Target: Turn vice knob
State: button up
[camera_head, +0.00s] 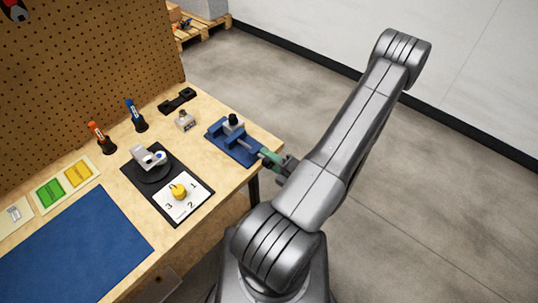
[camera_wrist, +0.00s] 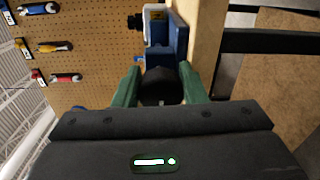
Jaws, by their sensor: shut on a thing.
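The blue vice (camera_head: 228,145) sits at the right edge of the wooden table, with a dark round part on top of it. In the wrist view its blue body (camera_wrist: 178,40) lies just beyond my fingers. My gripper (camera_head: 268,157) reaches the vice's near end from the right. In the wrist view the green fingers of my gripper (camera_wrist: 160,90) stand on both sides of the black vice knob (camera_wrist: 161,84) and are shut on it. In the head view the knob is mostly hidden by the fingers.
A black board with a numbered dial card (camera_head: 187,198) and a grey device (camera_head: 150,160) lies left of the vice. A small metal block (camera_head: 185,121) and a black part (camera_head: 177,99) are behind it. A pegboard (camera_head: 90,70) rises at the back. Floor is open at right.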

jog(key=shift+s+a+m+p, duration=0.15)
jog(key=shift+m+p, duration=0.15)
jog(key=shift+m, duration=0.6)
jog(key=shift+s+f, duration=0.1)
jog(key=shift+f, duration=0.05)
dwell(0.4)
jog(key=o, duration=1)
jog(key=shift+d, duration=0.25)
